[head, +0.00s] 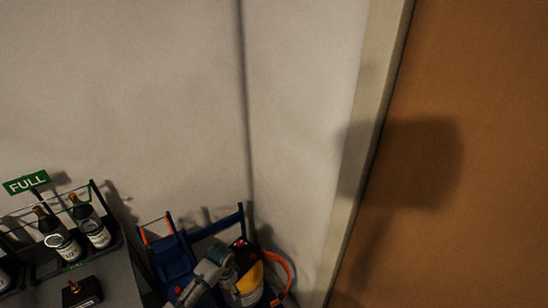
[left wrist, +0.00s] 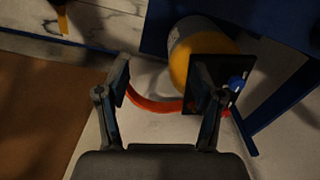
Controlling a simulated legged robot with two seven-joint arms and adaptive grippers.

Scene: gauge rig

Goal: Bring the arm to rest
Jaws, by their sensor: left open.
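My left gripper (left wrist: 162,85) is open in the left wrist view, its two dark fingers spread wide with nothing held between them. A red-orange hose (left wrist: 152,105) shows beyond the gap, against a pale surface. In the head view my grey left arm (head: 207,272) is low at the bottom centre, in front of a blue frame (head: 175,262). The fingertips are hard to make out there. My right gripper is in neither view.
A yellow-topped canister (head: 248,280) and the orange hose (head: 284,263) are close beside the arm. A brown door panel (head: 480,150) fills the right.

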